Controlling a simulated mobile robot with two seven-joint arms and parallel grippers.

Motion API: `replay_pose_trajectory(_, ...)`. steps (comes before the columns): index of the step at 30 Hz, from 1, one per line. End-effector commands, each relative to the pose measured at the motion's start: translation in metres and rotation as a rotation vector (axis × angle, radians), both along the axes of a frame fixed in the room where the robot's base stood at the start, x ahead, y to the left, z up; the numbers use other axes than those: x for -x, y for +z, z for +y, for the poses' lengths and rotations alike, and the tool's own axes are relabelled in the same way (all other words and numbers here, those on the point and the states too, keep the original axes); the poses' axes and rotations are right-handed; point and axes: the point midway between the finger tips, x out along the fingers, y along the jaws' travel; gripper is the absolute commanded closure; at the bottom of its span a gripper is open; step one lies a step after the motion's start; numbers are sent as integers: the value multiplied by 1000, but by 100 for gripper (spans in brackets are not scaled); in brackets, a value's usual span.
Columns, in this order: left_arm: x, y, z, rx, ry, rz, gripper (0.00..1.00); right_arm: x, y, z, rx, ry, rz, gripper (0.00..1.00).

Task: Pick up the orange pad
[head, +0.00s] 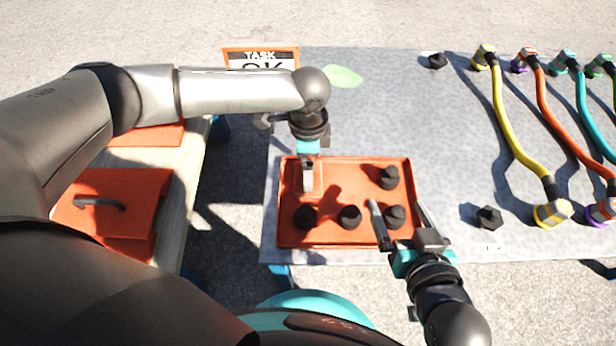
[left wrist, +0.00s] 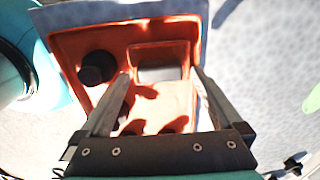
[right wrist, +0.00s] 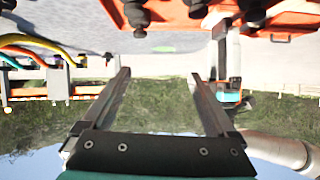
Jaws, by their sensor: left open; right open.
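I cannot pick out a separate pad for certain. A shallow orange tray (head: 345,178) lies on the grey table. It holds several black knobs, one of them (head: 388,177) at the back right. In the left wrist view, a raised orange rectangle (left wrist: 138,60) with a grey middle shows in the tray beside a black knob (left wrist: 98,67). My left gripper (left wrist: 160,73) is open, pointing down over the tray's left part, with that rectangle between its fingers in view. My right gripper (head: 395,203) is open at the tray's front right, its fingers on either side of a black knob in view.
Yellow (head: 510,125), orange (head: 560,115) and teal (head: 590,110) cables lie at the table's right. A loose black knob (head: 488,217) is near the front edge. An orange box (head: 110,205) with a handle sits on the bench at left.

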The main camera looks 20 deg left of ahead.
Motion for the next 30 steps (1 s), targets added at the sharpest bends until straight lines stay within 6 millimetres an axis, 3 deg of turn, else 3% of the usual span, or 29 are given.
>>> replay_pose_trajectory(12,0,-18,0,-1,-1,0,0,0,10,18,-110,6,-177,8)
replay_pose_trajectory(23,0,-19,0,-1,-1,0,0,1,13,20,-126,5,-204,8)
replay_pose_trajectory(30,0,-19,0,-1,-1,0,25,1,13,20,-126,5,-203,8)
